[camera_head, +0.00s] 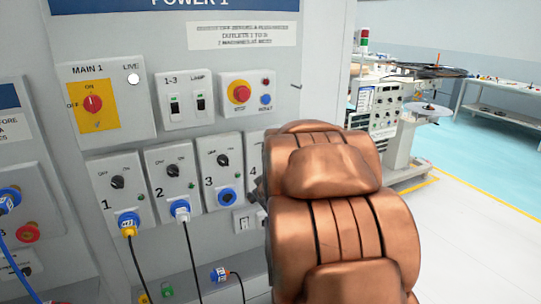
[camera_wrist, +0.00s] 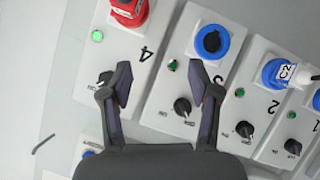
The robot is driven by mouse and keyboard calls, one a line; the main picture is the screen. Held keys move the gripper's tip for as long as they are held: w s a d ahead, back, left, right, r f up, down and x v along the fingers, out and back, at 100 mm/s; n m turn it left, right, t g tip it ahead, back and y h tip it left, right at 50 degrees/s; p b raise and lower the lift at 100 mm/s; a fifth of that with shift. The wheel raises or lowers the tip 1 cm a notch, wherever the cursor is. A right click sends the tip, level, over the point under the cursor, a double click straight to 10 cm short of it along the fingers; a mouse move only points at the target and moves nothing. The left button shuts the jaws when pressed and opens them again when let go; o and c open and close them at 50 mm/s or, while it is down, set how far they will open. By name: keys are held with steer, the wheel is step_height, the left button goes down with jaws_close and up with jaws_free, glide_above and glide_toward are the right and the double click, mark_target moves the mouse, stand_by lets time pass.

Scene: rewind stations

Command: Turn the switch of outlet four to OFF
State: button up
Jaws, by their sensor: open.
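In the wrist view, seen turned over, the outlet four panel (camera_wrist: 139,80) is at upper left, with a red connector (camera_wrist: 130,10) and a lit green lamp (camera_wrist: 97,36). Its black switch (camera_wrist: 104,78) is partly hidden by the left finger; its setting cannot be read. My gripper (camera_wrist: 162,68) is open and empty, its fingers over panels four and three. The black switch of outlet three (camera_wrist: 182,106) shows between them, near the right finger.
Outlet one (camera_head: 118,182) and outlet two (camera_head: 172,171) hold plugs with cables; outlet three (camera_head: 224,160) has an empty blue socket. Above are the main switch (camera_head: 92,104), two rocker switches (camera_head: 188,104) and a red stop button (camera_head: 240,93). Open floor (camera_head: 470,230) lies right.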

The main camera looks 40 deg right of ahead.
steer(key=shift+d+r+n+t, duration=0.9)
steer(key=shift+d+r+t, duration=1.95)
steer(key=shift+d, duration=1.6)
steer(key=p+x, duration=0.2)
steer(key=x, duration=0.6)
steer(key=shift+w+f+t, duration=0.15)
steer(key=shift+f+t, duration=0.05)
steer(key=shift+t, duration=0.15)
steer(key=shift+a, duration=0.15)
steer(key=c, duration=1.1)
